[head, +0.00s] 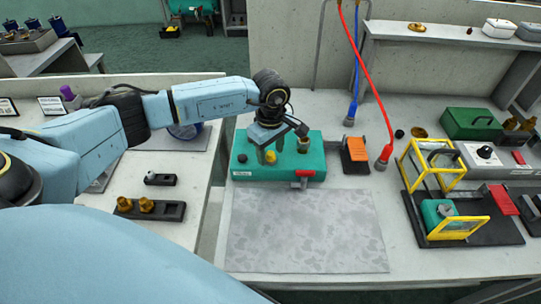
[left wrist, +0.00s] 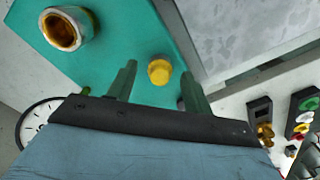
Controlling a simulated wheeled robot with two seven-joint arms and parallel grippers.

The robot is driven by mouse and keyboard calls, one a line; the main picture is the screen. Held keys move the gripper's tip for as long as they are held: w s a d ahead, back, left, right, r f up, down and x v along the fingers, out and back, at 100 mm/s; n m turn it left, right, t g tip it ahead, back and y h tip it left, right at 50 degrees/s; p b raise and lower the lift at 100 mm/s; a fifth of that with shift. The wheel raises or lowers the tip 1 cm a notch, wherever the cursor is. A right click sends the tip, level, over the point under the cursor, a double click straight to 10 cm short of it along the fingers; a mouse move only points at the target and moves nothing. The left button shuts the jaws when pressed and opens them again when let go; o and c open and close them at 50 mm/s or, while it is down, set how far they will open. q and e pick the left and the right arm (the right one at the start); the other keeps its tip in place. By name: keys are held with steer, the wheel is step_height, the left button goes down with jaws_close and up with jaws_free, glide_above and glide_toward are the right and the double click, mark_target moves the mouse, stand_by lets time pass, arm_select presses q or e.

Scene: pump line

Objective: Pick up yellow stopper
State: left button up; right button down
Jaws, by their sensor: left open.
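The yellow stopper (head: 270,157) sits on the top of a teal pump box (head: 309,165). In the left wrist view the yellow stopper (left wrist: 159,72) shows just beyond and between the two fingers. My left gripper (head: 266,157) is open above the teal box, its fingers pointing down around the stopper's spot. It also shows in the left wrist view (left wrist: 160,84), with nothing between the pads that I can see gripped. A brass-rimmed port (left wrist: 66,29) stands on the same box. My right gripper is not in view.
A grey mat (head: 305,230) lies in front of the box. A red hose nozzle (head: 384,157) and an orange-topped block (head: 355,154) stand to the right. A black holder with brass fittings (head: 150,209) lies on the left table.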

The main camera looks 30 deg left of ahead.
arm_select(q)
steer(key=c, duration=1.1)
steer(key=shift+s, duration=0.1)
steer(key=shift+r, duration=0.1)
